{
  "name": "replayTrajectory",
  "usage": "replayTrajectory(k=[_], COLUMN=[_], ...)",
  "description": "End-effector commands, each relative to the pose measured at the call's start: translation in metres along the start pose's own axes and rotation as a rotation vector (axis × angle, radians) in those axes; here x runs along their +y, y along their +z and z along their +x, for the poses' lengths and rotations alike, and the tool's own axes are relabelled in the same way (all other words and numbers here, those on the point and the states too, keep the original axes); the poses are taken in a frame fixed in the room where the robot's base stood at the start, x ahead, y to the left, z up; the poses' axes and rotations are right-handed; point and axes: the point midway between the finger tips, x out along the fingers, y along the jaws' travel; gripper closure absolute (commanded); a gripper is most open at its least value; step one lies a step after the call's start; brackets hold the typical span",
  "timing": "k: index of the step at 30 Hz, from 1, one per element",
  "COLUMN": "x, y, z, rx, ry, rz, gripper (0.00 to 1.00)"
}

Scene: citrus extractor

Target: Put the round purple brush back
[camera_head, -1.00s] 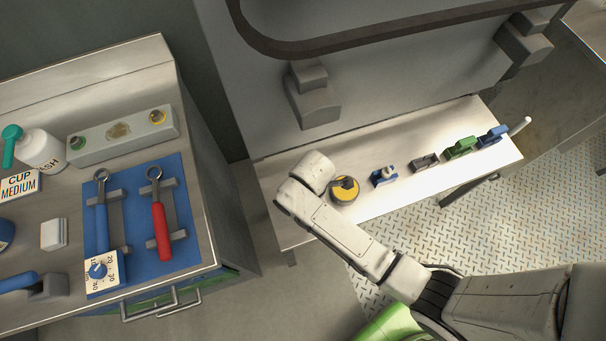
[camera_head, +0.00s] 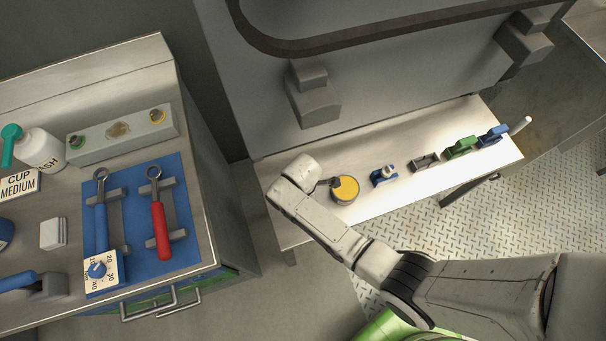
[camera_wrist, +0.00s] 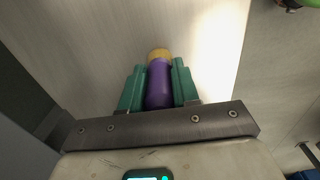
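The round purple brush (camera_wrist: 159,85) is between the two green fingers of my gripper (camera_wrist: 158,88) in the wrist view. Its purple handle lies along the fingers, with a tan round end sticking out past the tips. The fingers press close on both sides of it. Pale bench surface shows beyond; I cannot tell the height above it. In the head view my arm's end is over the left part of the steel bench (camera_head: 290,228), and it hides the gripper and brush. A grey open holder (camera_head: 425,162) on the bench looks empty.
A yellow round item (camera_head: 345,189) with a dark grey part sits close to my arm. Further right stand a blue holder (camera_head: 384,176), a green block (camera_head: 460,147), a blue block (camera_head: 492,136) and a white rod (camera_head: 520,126). A grey wall fixture (camera_head: 312,100) stands behind.

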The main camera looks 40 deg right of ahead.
Motion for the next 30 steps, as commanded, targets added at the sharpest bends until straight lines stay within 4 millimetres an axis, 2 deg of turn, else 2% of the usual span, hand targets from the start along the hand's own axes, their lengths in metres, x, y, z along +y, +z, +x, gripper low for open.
replayTrajectory(k=[1,7,14,19,30], x=[-0.003,-0.002,-0.002,-0.002,-0.001], y=[0.002,0.002,0.001,0.001,0.002], z=[0.004,0.002,0.002,0.009,-0.056], rx=[-0.003,-0.003,-0.002,-0.003,-0.001], ry=[-0.006,-0.004,-0.004,-0.004,0.000], rz=[0.001,0.001,0.000,-0.001,0.000], gripper=[0.65,0.46,0.45,0.45,0.45])
